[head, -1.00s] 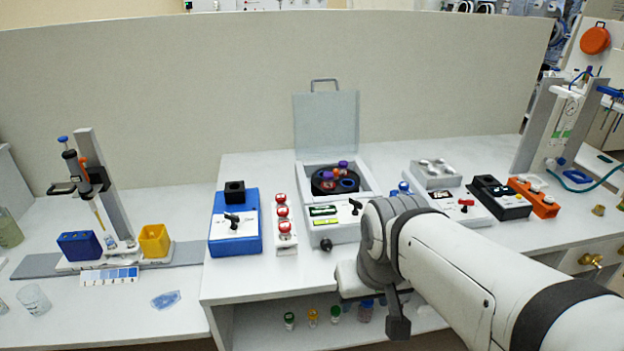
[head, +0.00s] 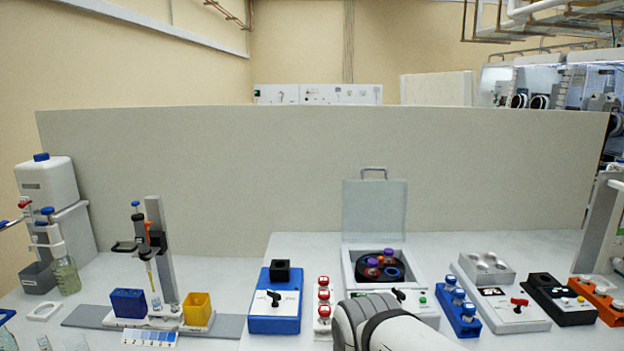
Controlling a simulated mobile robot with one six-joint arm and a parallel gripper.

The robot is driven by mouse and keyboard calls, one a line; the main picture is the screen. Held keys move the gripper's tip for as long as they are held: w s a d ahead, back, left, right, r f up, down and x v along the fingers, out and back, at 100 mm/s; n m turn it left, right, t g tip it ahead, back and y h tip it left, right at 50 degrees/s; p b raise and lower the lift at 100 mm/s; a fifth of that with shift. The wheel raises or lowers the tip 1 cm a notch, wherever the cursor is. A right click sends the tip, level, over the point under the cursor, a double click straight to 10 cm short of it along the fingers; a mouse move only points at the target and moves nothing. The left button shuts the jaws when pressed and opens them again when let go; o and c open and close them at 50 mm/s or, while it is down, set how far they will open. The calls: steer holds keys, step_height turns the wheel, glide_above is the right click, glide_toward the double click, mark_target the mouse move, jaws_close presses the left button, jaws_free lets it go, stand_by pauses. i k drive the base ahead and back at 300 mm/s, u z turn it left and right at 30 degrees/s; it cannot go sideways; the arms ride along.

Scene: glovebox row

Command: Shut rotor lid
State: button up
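The rotor lid (head: 375,210) is a pale grey-green panel with a handle (head: 374,170) on its top edge. It stands upright, open, at the back of the centrifuge (head: 425,306). The black rotor (head: 394,272) is exposed in the housing, with purple-capped and orange-capped tubes in it. My white arm (head: 385,328) rises from the bottom edge in front of the centrifuge and covers part of its front panel. My gripper is out of the picture.
A blue device (head: 275,312) and a rack of red-capped vials (head: 323,308) stand left of the centrifuge. A blue rack (head: 458,306), a grey block (head: 486,268) and a black device (head: 560,302) stand to its right. A grey partition (head: 230,165) runs behind the bench.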

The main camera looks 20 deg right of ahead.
mark_target(365, 169)
steer(key=u, duration=0.3)
steer(key=k, duration=0.85)
steer(key=z, duration=0.75)
steer(key=i, duration=1)
steer(key=z, duration=0.05)
